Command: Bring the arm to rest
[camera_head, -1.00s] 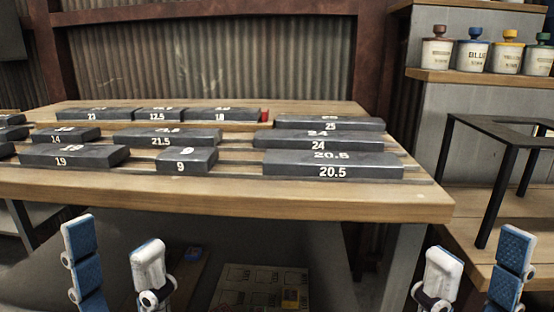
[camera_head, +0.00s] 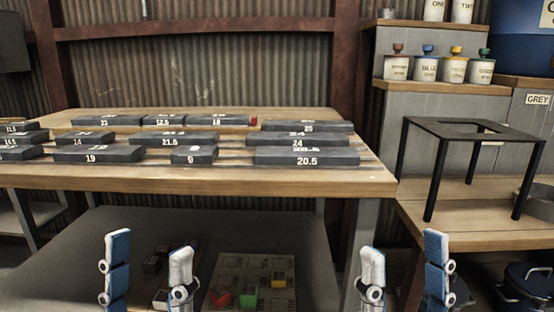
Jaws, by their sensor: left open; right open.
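My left gripper (camera_head: 148,277) is at the bottom left of the head view, its two fingers upright and apart with nothing between them. My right gripper (camera_head: 404,277) is at the bottom right, also upright, open and empty. Both are in front of the wooden workbench (camera_head: 220,183) and appear lower than its top. Neither touches anything that I can see. The rest of both arms is out of view below.
Several dark numbered blocks (camera_head: 307,156) lie in rows on the workbench. A lower shelf (camera_head: 75,235) holds small coloured blocks on a printed sheet (camera_head: 232,268). At the right are a black metal stand (camera_head: 425,165), labelled pots (camera_head: 425,69) and a blue container (camera_head: 525,38).

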